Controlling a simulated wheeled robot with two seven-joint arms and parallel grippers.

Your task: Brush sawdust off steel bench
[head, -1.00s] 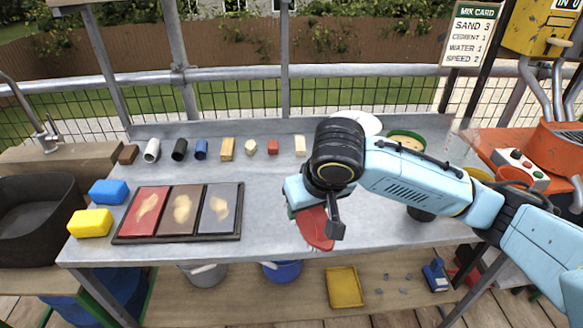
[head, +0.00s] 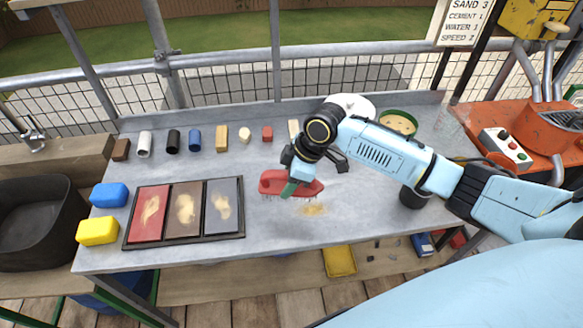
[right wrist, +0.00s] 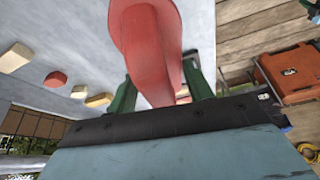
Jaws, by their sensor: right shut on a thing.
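A red brush (head: 277,183) with bristles pointing down is in my right gripper (head: 290,188), which is shut on it. In the right wrist view the red brush (right wrist: 150,45) sits between the green fingers (right wrist: 160,95). The brush is over the middle of the steel bench (head: 270,230); I cannot tell whether its bristles touch the top. A small patch of tan sawdust (head: 312,210) lies on the bench just right of and in front of the brush. My left gripper is not in view.
A dark tray with three dusty panels (head: 184,208) lies at the bench's left, beside blue (head: 109,195) and yellow (head: 97,231) sponges. Several small blocks (head: 221,138) line the back. A green-rimmed bowl (head: 398,122) stands at the back right. A yellow tray (head: 339,261) is below the front edge.

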